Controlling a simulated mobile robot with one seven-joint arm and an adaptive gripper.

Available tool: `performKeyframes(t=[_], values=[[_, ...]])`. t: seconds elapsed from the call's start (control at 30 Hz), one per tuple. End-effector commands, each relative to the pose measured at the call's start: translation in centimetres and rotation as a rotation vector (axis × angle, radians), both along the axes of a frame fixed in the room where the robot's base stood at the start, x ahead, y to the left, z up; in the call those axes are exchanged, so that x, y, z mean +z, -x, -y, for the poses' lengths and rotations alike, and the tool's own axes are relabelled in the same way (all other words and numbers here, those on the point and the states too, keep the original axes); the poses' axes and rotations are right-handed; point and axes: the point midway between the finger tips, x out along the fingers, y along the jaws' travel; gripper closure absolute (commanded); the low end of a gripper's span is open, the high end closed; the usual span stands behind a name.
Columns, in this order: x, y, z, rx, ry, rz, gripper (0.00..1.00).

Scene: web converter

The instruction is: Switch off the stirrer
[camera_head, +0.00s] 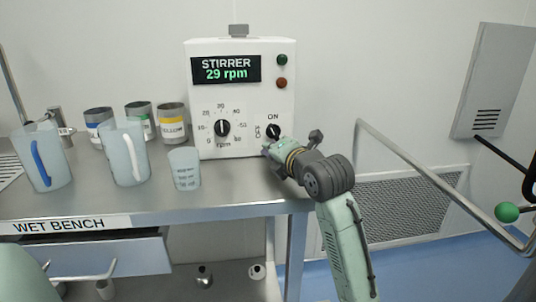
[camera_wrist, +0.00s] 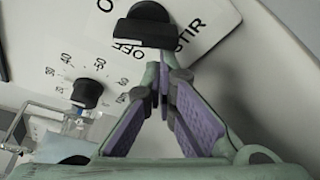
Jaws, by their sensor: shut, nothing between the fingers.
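The stirrer box (camera_head: 239,145) stands on the bench, its display (camera_head: 226,69) reading "STIRRER 29 rpm". Its dark ON/OFF knob (camera_head: 273,131) is at the lower right of the front; it also shows in the wrist view (camera_wrist: 148,25). I cannot tell which mark the knob points to. The black rpm dial (camera_head: 222,128) is left of it and shows in the wrist view (camera_wrist: 87,93). My gripper (camera_head: 268,149) is shut and empty, just below the ON/OFF knob. In the wrist view its closed fingertips (camera_wrist: 162,72) are close beneath the knob; contact is unclear.
A green lamp (camera_head: 282,60) and red lamp (camera_head: 281,83) sit on the box. A small beaker (camera_head: 185,170), two jugs (camera_head: 126,158) and several labelled jars (camera_head: 172,125) stand to the left. A metal rail (camera_head: 405,166) runs at the right. Bench front is clear.

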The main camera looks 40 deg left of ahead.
Motion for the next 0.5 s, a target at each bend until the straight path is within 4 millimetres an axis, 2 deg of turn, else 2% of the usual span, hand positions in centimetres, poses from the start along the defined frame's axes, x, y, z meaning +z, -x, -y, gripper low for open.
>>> performKeyframes(t=[0.5], values=[[-0.36, -1.11, 0.97, -0.004, 0.322, 0.378, 1.0]])
